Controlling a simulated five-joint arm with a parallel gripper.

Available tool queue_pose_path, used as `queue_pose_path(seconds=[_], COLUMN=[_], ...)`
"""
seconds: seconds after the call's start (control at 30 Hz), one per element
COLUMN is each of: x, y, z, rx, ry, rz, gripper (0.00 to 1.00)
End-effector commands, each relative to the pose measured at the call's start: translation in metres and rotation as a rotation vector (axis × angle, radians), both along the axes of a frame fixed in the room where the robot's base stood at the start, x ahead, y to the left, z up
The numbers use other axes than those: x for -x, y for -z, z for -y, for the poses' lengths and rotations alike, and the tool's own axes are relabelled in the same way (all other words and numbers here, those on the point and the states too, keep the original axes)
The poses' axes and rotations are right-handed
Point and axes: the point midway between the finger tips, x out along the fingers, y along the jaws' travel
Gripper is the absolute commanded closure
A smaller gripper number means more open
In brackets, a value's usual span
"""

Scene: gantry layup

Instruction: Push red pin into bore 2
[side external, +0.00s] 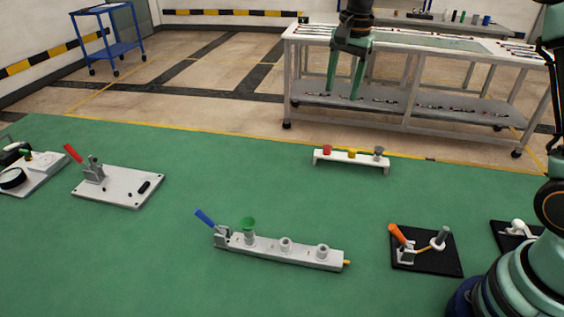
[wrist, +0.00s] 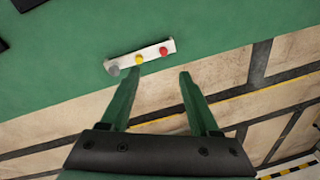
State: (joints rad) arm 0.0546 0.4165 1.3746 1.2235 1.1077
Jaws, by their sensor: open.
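The red pin (side external: 327,149) stands at the left end of a white rack (side external: 352,160) in the side view, beside a yellow pin (side external: 351,153) and a grey pin (side external: 378,151). In the wrist view the red pin (wrist: 163,51) is at the rack's right end. My gripper (side external: 344,95) is open and empty, high above and apart from the rack; its fingers also show in the wrist view (wrist: 156,76). A long grey block (side external: 300,255) has a green flared piece (side external: 248,224) at its left bore and two raised bores to the right. I see no bore numbers.
The block has a blue lever (side external: 204,217) at its left end. A plate with a red-handled clamp (side external: 118,187) lies left. A black plate with an orange-handled clamp (side external: 425,252) lies right. The green table is clear between rack and block.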

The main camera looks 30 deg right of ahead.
Motion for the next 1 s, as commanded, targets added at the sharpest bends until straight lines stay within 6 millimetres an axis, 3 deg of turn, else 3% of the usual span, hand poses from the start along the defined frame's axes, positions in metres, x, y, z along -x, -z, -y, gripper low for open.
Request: queue_pose_path(seconds=[0.1, 0.33, 0.57, 0.8, 1.0], x=[-0.023, -0.046, -0.050, -0.050, -0.050], y=[0.028, 0.065, 0.085, 0.125, 0.143], z=[0.006, 0.012, 0.014, 0.014, 0.014], rx=[-0.017, -0.031, -0.032, -0.032, -0.033], ry=[0.149, 0.355, 0.411, 0.410, 0.409], rz=[-0.051, -0.110, -0.127, -0.128, -0.125], gripper=[0.38, 0.38, 0.38, 0.38, 0.38])
